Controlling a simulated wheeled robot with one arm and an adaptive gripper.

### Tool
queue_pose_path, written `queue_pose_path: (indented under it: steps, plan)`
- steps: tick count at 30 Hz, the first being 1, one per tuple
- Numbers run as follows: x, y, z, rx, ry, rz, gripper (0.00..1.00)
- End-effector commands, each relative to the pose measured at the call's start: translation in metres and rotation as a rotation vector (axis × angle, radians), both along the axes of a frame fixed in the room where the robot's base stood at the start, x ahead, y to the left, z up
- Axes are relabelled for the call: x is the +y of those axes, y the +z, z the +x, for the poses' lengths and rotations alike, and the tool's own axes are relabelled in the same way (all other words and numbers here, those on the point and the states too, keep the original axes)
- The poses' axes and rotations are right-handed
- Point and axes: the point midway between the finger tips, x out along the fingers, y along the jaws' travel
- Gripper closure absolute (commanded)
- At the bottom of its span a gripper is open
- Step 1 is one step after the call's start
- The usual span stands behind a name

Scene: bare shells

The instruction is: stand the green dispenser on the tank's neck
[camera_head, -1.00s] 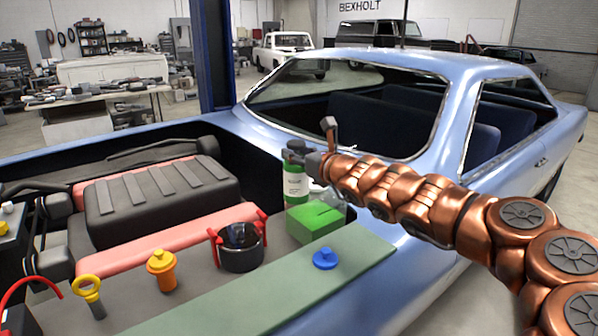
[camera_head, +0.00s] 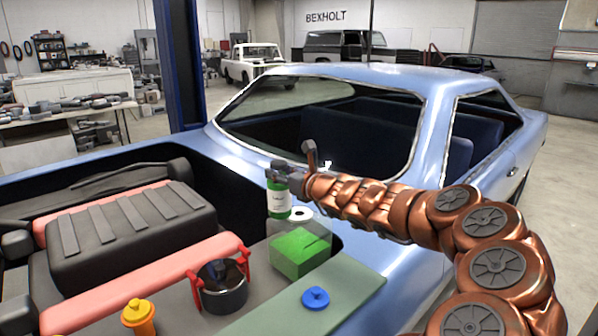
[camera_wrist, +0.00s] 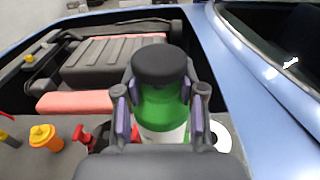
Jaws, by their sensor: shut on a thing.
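The green dispenser (camera_head: 279,200), with a white label and a dark cap, is upright in my gripper (camera_head: 283,173). In the wrist view the dispenser (camera_wrist: 160,108) stands between the two shut fingers (camera_wrist: 160,98). The clear tank (camera_head: 318,240) with green contents stands on the grey ledge. The tank's neck (camera_head: 301,214), a white ring with a dark hole, shows just right of the dispenser's bottom. In the wrist view the neck (camera_wrist: 219,137) is partly hidden behind the right finger. The dispenser looks raised and apart from the neck, though the exact gap is unclear.
A dark pot with red handles (camera_head: 222,290), an orange-yellow plug (camera_head: 138,316) and a blue cap (camera_head: 315,298) stand left and in front of the tank. A black ribbed cover (camera_head: 130,225) lies further left. The blue car body (camera_head: 370,255) rises at right.

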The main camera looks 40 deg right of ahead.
Motion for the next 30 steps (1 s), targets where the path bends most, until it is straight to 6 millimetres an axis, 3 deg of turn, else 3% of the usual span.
queue_pose_path:
  steps: [21, 30]
  plan:
    - [-0.078, -0.006, 0.031, -0.001, 0.001, 0.000, 1.00]
    - [-0.089, -0.007, 0.036, -0.001, 0.002, 0.000, 1.00]
